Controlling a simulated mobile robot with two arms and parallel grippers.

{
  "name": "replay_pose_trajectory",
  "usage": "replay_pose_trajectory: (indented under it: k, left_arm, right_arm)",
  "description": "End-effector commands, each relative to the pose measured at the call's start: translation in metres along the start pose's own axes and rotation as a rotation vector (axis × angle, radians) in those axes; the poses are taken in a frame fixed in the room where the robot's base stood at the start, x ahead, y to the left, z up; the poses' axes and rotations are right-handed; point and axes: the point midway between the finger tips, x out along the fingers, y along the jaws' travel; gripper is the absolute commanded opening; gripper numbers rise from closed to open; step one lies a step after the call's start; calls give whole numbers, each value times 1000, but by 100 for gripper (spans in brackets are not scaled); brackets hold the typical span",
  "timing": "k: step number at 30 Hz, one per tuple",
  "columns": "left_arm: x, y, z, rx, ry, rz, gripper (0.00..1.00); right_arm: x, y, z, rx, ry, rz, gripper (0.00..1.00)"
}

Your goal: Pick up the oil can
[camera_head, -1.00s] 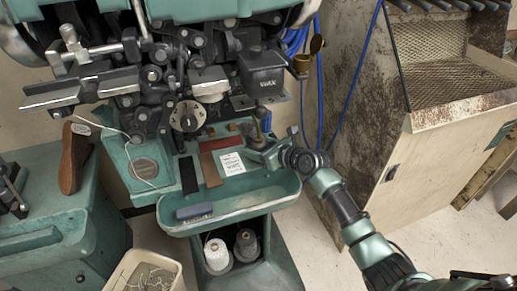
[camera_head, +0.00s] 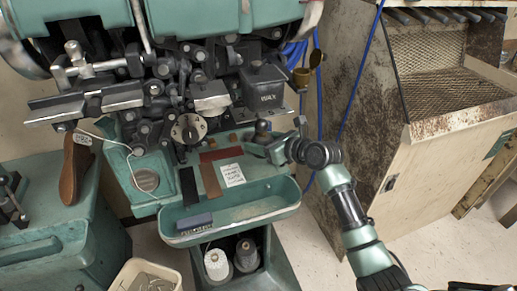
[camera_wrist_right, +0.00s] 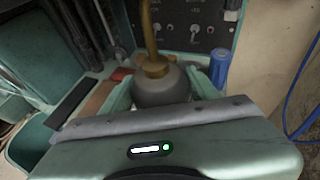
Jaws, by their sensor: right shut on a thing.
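The oil can has a dark grey rounded body (camera_wrist_right: 160,88) and a brass collar and spout. In the head view the can (camera_head: 262,128) is small and partly hidden at the right back of the machine's green tray shelf. My right gripper (camera_head: 265,145) reaches it from the right. In the wrist view the teal fingers of the right gripper (camera_wrist_right: 161,94) are on either side of the can's body, shut on it. The can looks upright. I cannot tell whether its base touches the shelf. My left gripper is not in view.
The stitcher's wax pot (camera_head: 266,92) overhangs the can closely. A white card (camera_head: 232,175) and coloured strips lie left of it. A blue cylinder (camera_wrist_right: 220,68) stands close right in the wrist view. A rusty cabinet (camera_head: 420,150) is to the right. Blue cables hang behind.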

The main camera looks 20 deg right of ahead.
Motion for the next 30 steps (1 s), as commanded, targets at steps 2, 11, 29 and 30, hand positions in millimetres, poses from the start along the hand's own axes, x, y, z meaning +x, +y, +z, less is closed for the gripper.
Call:
replay_pose_trajectory:
  k: [2,11,29,30]
  left_arm:
    - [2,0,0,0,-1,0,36]
    - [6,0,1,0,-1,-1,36]
    - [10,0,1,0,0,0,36]
    - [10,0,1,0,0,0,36]
  right_arm:
    - [-16,-6,-13,-1,9,-3,24]
    - [-88,-27,-43,-1,9,-4,24]
    - [-164,-49,-72,-2,6,-1,24]
    - [-164,-49,-72,-2,6,-1,24]
